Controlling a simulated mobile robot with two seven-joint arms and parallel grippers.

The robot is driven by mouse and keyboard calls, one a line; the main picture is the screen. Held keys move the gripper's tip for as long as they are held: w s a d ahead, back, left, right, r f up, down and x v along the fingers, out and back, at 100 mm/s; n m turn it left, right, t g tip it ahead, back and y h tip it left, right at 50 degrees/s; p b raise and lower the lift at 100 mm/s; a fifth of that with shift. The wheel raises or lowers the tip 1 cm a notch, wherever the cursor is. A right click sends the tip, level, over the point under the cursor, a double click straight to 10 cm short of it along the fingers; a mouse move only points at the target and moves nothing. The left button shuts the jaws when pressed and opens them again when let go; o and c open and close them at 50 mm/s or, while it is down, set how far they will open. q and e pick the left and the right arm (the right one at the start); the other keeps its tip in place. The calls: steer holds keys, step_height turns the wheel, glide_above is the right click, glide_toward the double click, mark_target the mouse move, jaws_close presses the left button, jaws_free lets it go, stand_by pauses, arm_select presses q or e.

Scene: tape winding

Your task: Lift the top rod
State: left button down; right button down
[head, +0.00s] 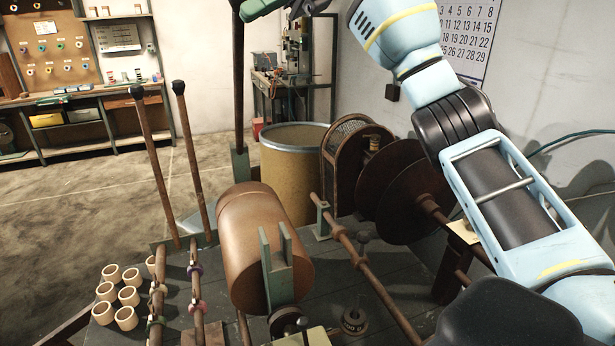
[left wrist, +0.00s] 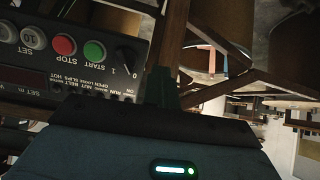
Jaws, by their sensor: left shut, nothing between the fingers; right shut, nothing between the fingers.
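I cannot tell which bar is the top rod. A long brown rod (head: 353,241) runs from a green bracket toward the front edge, right of the copper roller (head: 240,230). Two thinner rods carry rings, a left one (head: 157,300) and a right one (head: 194,290). A tall dark upright bar (head: 239,85) rises behind the roller. My right gripper (head: 256,8) is at the top edge, close to the bar's top, shut and partly cut off. My left gripper shows in the left wrist view (left wrist: 160,88), shut and empty, near a control panel (left wrist: 65,50).
Two black-tipped levers (head: 155,160) stand left of the roller. Several pale cores (head: 118,293) sit at the front left. A drum (head: 290,150) and large brown discs (head: 405,192) stand behind. Open floor (head: 70,205) lies at the left.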

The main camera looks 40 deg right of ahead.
arm_select(q)
steer(key=shift+w+d+f+b, duration=0.1)
steer(key=shift+d+f+b, duration=0.2)
steer(key=shift+d+f, duration=0.1)
arm_select(e)
steer(key=shift+w+d+r, duration=0.2)
steer(key=shift+w+r, duration=0.2)
steer(key=shift+w, duration=0.35)
steer(key=shift+w+d+r, duration=0.15)
steer(key=shift+w+r, duration=0.3)
steer(key=shift+w, duration=0.25)
steer(key=shift+w+d+r, duration=0.2)
steer(key=shift+w+r, duration=0.2)
steer(key=shift+w, duration=0.35)
steer(key=shift+s, duration=0.15)
